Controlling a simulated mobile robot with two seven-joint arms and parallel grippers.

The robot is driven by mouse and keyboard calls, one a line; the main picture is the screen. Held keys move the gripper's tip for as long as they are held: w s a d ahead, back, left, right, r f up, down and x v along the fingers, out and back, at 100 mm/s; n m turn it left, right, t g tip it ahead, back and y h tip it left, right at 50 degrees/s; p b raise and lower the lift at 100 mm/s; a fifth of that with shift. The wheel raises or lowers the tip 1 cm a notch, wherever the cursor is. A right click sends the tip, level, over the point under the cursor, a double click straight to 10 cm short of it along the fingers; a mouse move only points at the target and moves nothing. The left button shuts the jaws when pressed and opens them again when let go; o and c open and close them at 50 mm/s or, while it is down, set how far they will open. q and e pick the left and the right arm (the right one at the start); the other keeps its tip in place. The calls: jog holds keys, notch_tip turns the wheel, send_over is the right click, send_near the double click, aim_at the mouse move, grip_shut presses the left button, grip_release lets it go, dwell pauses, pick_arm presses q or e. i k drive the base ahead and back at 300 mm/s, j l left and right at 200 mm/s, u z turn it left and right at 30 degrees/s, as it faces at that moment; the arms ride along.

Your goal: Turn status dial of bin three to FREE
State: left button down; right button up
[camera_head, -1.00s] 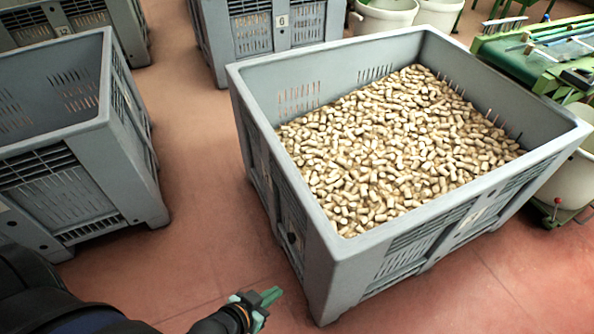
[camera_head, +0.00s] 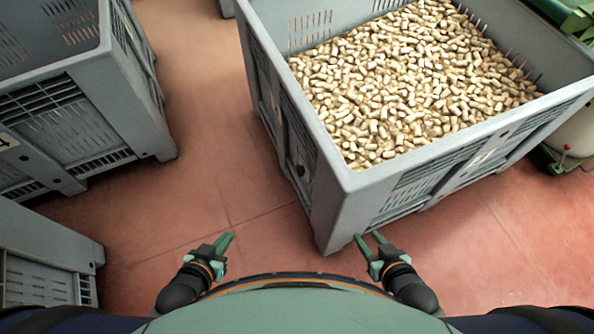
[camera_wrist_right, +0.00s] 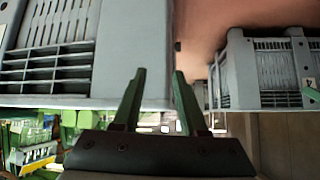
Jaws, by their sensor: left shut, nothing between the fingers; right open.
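A large grey bin (camera_head: 345,205) full of cork stoppers (camera_head: 415,85) stands ahead and to the right. A small dark round fitting (camera_head: 300,170) shows on its left side; I cannot tell if it is the status dial or how it is set. No number on this bin is legible. My left gripper (camera_head: 228,240) is shut and empty, low over the floor, left of the bin's near corner. My right gripper (camera_head: 367,240) is open and empty, near that corner. Its two fingers also show in the right wrist view (camera_wrist_right: 158,78), with nothing between them.
A grey bin (camera_head: 70,125) stands at the left, and another (camera_head: 45,250) at the lower left. Clear red floor (camera_head: 195,120) runs between them and the cork bin. Green equipment (camera_head: 565,15) is at the upper right.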

aim_at(299, 170)
jog(key=i+j, duration=0.1)
jog(key=j, duration=0.65)
jog(key=i+j, duration=0.15)
jog(key=j, duration=0.2)
jog(key=i+j, duration=0.1)
jog(key=j, duration=0.25)
